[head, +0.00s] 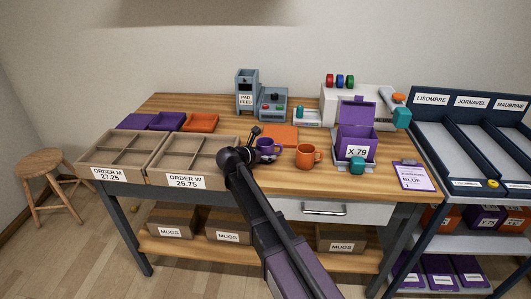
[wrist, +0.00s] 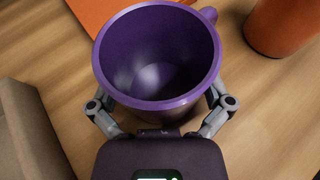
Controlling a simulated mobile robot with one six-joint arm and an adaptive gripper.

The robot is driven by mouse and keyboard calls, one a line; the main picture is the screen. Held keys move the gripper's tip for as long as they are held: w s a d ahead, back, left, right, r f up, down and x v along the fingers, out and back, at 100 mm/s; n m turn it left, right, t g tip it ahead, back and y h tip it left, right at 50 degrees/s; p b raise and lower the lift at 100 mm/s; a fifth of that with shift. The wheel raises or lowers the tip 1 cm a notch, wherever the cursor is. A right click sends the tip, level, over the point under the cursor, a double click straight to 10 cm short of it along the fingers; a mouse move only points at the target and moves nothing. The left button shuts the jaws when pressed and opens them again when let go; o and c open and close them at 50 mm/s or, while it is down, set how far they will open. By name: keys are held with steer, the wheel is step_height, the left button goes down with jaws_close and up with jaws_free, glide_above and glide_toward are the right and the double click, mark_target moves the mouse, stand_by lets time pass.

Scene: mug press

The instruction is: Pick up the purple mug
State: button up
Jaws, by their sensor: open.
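The purple mug (head: 267,151) stands upright and empty on the wooden table, just left of the orange mug (head: 308,156). In the wrist view the purple mug (wrist: 157,58) fills the upper middle, its handle at the upper right. My gripper (wrist: 160,112) is open, with its two fingers reaching along the left and right sides of the mug. The fingertips are hidden behind the mug, so I cannot tell if they touch it. In the head view my gripper (head: 254,136) is at the mug's left side.
The orange mug also shows in the wrist view (wrist: 283,25), close on the right. The divided ORDER W tray (head: 190,183) is close on the left. An orange mat (head: 284,132) lies behind the mug. A purple X 79 box (head: 356,142) stands further right.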

mark_target(265, 145)
steer(key=shift+c, duration=0.2)
steer(key=c, duration=0.9)
steer(key=shift+r, duration=0.2)
step_height(265, 145, up, 3)
steer(key=p, duration=0.3)
steer(key=shift+f, duration=0.15)
steer(key=s+d, duration=0.1)
steer(key=s, duration=0.4)
steer(key=s+d+r+p, duration=0.1)
steer(key=s+d, duration=0.1)
steer(key=s, duration=0.3)
steer(key=s+d+r+p, duration=0.1)
steer(key=s+d, duration=0.1)
steer(key=s, duration=0.3)
steer(key=shift+s, duration=0.1)
